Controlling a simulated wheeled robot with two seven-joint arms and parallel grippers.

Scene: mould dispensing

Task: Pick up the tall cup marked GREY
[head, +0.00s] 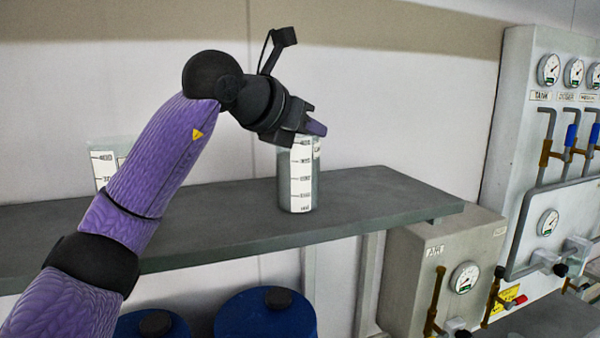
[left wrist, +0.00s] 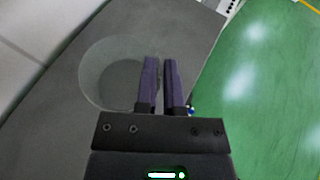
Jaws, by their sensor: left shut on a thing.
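A tall clear cup (head: 301,185) with a white scale strip and grey in it is upright at the shelf. I cannot read a name on it. My left gripper (head: 312,129) is at its top from above, with its purple fingers close together at the rim. In the left wrist view the cup (left wrist: 112,72) shows from above as a round rim, and the gripper (left wrist: 160,80) is shut on its right-hand wall. The fingers hide part of the rim. I cannot tell whether the base touches the shelf. My right gripper is not in view.
Another clear cup with a scale (head: 103,168) stands on the dark shelf (head: 390,195) at the left, partly behind my left arm. The shelf is clear right of the held cup. Blue drums (head: 265,315) stand below. A panel with gauges and valves (head: 530,120) is at the right.

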